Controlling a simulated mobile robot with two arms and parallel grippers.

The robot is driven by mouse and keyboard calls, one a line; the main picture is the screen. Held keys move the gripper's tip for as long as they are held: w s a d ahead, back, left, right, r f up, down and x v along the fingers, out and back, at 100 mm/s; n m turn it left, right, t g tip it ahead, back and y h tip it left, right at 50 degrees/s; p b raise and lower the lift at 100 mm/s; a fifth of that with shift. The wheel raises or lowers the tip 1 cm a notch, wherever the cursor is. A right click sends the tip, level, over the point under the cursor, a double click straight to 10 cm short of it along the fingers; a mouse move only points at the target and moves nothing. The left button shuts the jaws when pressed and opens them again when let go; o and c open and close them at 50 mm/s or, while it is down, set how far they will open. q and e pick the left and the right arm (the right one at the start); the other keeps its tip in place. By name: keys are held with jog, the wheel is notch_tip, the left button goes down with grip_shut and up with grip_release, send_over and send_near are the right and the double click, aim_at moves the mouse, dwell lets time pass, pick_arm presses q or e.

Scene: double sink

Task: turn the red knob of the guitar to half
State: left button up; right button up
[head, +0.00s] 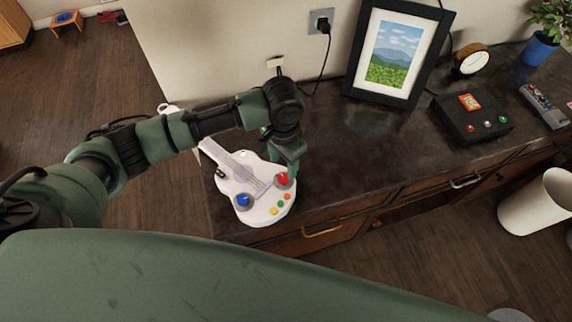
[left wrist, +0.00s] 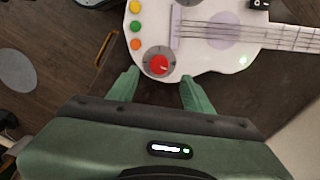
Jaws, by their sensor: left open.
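A white toy guitar (head: 262,211) lies on the dark counter near its left front corner, with its neck toward the upper left. Its red knob (head: 283,180) sits on a grey dial at the body's right edge, and a blue knob (head: 243,200) sits to the left. In the left wrist view the red knob (left wrist: 158,65) is just beyond my left gripper (left wrist: 158,78), near the left finger's tip. The two green fingers are apart, with nothing held between them. In the head view my left gripper (head: 288,170) reaches down beside the red knob. My right gripper is not in view.
A framed picture (head: 392,50) stands against the wall. A black box with buttons (head: 472,118), a remote-like device (head: 543,105), a clock (head: 471,60) and a potted plant (head: 541,45) are on the right. The counter right of the guitar is clear.

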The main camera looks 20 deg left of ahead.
aim_at(284, 177)
pick_arm(q)
jog(key=f, duration=0.4)
jog(key=shift+s, duration=0.4)
jog(key=shift+w+f, duration=0.3)
jog(key=shift+f, duration=0.55)
grip_shut()
jog(key=shift+r+p, duration=0.1)
jog(key=shift+p, duration=0.25)
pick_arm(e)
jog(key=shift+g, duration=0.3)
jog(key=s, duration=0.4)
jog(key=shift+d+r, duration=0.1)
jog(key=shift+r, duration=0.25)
